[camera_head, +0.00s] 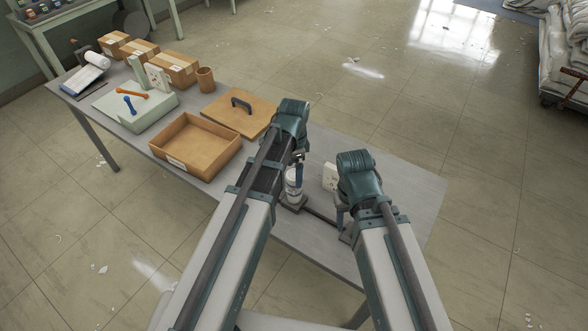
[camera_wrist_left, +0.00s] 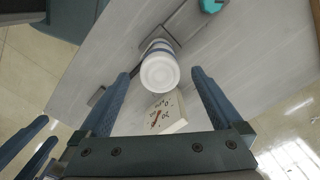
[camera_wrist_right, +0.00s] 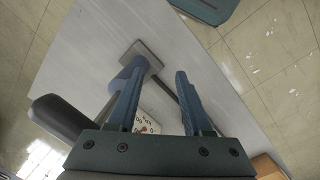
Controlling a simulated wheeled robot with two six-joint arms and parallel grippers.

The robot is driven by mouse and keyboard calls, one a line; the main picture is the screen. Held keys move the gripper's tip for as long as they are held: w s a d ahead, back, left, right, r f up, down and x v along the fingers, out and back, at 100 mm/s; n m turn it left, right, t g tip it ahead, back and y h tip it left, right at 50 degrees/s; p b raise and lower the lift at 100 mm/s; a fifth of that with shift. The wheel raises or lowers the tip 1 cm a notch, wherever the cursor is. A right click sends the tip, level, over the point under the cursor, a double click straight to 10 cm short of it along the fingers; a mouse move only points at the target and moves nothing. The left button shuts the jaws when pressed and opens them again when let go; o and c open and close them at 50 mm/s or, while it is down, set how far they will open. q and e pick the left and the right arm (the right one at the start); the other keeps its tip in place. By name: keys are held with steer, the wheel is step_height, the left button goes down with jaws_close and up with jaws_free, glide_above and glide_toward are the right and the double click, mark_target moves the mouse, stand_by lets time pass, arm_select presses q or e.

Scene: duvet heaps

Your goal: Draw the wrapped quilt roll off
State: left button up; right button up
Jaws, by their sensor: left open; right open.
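A white cylinder with a blue band (camera_head: 294,182) stands upright on the table, below my left gripper; I take it for the wrapped roll but cannot be sure. In the left wrist view its round white end (camera_wrist_left: 160,72) shows between and beyond the fingertips, with gaps at both sides. My left gripper (camera_wrist_left: 161,76) is open and empty. My right gripper (camera_wrist_right: 157,75) is open over a grey square plate (camera_wrist_right: 150,54). A blue upright part (camera_wrist_right: 125,76) stands at that plate, partly hidden by a finger.
A white printed block (camera_head: 329,176) lies between the arms. A dark rod (camera_head: 322,217) runs along the table. An open brown tray (camera_head: 196,168), a lid with a handle (camera_head: 222,113) and several boxes stand to the left. Folded bedding (camera_head: 557,55) is piled far right. The table's right end (camera_head: 410,185) is clear.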

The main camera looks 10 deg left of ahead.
mark_target(294, 185)
arm_select(q)
step_height(294, 185, down, 8)
steer(key=b, duration=0.6)
steer(key=shift+r+b, duration=0.2)
steer(key=shift+b, duration=0.1)
arm_select(e)
step_height(294, 185, down, 8)
steer(key=shift+r, duration=0.2)
arm_select(q)
steer(key=shift+c, duration=0.2)
steer(key=c, duration=1.5)
steer(key=shift+r+p, duration=2.8)
steer(key=shift+p, duration=0.05)
arm_select(e)
steer(key=shift+r, duration=2.8)
